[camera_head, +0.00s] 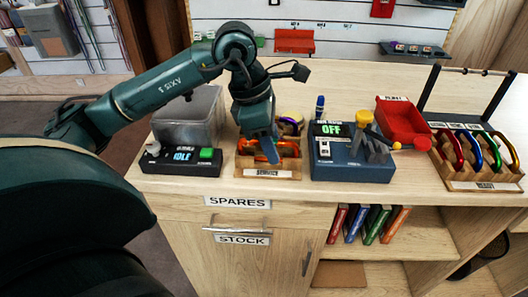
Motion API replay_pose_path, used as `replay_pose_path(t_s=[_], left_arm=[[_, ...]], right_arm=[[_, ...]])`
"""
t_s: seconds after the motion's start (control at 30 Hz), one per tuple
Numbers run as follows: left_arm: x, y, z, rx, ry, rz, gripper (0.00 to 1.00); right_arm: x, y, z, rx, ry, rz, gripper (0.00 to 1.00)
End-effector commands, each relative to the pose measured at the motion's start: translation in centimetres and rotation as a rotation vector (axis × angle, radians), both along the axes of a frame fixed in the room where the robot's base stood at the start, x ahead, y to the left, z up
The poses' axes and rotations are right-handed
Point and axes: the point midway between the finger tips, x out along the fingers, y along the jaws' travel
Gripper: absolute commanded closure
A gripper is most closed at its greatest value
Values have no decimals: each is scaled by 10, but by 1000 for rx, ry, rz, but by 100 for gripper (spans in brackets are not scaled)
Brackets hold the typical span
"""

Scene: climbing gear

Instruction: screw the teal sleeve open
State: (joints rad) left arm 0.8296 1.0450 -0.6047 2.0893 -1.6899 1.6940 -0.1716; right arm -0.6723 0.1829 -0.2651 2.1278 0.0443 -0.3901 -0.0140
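My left gripper (270,152) points down over the wooden tray labelled SERVICE (267,174), with its fingers in among the carabiners. Orange carabiners (291,151) lie in this tray, and a purple one (290,122) shows behind the gripper. I cannot make out a teal sleeve; the gripper hides part of the tray. The fingers are too small and overlapped to tell whether they are open or shut, or whether they touch a carabiner. My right gripper is not in view.
A black box reading IDLE (180,161) and a clear bin (187,117) stand left of the tray. A blue box reading OFF (352,158) stands close on the right. Beyond are a red bin (404,122) and a wooden rack of coloured carabiners (477,160).

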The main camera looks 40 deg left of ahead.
Motion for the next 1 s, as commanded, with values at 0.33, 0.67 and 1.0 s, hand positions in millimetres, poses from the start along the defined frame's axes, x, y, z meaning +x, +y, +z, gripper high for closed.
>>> replay_pose_path(t_s=[0.33,0.67,1.0], left_arm=[[-1,0,-15,0,3,-2,60],[-1,-1,-19,0,3,-2,60],[5,3,-18,-1,2,-1,60]], right_arm=[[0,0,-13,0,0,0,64],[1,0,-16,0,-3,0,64],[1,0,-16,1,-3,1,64]])
